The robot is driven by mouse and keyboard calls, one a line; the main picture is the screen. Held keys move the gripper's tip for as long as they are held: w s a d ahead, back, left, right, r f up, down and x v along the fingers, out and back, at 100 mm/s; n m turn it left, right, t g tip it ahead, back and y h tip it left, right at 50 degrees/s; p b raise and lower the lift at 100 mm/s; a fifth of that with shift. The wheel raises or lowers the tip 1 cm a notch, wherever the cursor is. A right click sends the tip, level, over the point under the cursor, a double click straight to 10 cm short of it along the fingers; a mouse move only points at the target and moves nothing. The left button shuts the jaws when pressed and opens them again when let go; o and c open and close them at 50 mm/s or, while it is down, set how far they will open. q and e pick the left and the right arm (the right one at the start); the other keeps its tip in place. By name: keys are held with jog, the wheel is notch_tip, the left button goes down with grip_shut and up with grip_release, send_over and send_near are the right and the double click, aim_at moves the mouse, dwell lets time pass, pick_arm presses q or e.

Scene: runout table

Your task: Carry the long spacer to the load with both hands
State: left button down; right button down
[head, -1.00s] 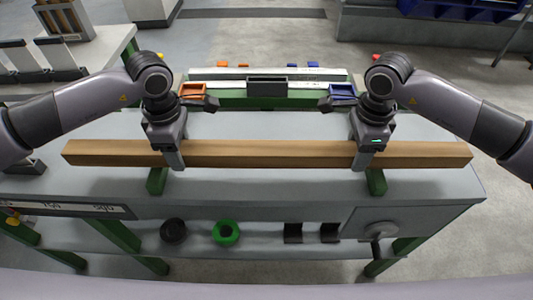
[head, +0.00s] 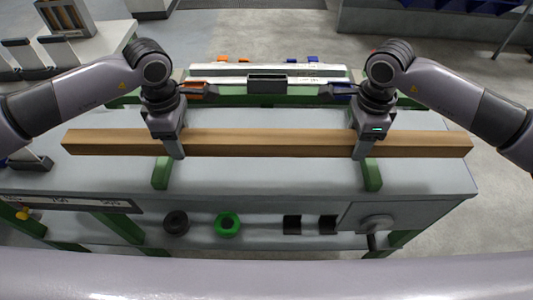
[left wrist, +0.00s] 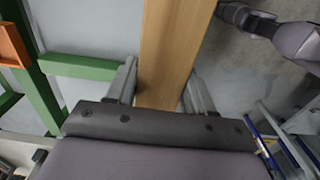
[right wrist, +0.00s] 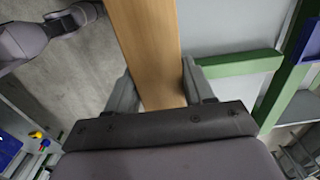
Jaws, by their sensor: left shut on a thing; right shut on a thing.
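The long spacer, a brown wooden beam (head: 265,143), lies level across the head view, in front of me above the grey table (head: 270,177). My left gripper (head: 175,150) is shut on it left of its middle, and my right gripper (head: 363,148) is shut on it towards its right end. The beam (left wrist: 165,50) runs between the jaws in the left wrist view, and the beam (right wrist: 150,45) does likewise in the right wrist view. Behind it are pale long bars (head: 225,82) with a dark box (head: 267,83); I cannot tell which part is the load.
Green bars (head: 162,173) on the table show below the beam. An orange tray (head: 196,88) and a blue tray (head: 340,90) sit behind, near my wrists. A lower shelf holds a black ring (head: 176,222) and a green ring (head: 227,224). A crank (head: 375,225) is at front right.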

pick_arm(q)
jog(key=shift+r, duration=0.2)
pick_arm(e)
jog(key=shift+r, duration=0.2)
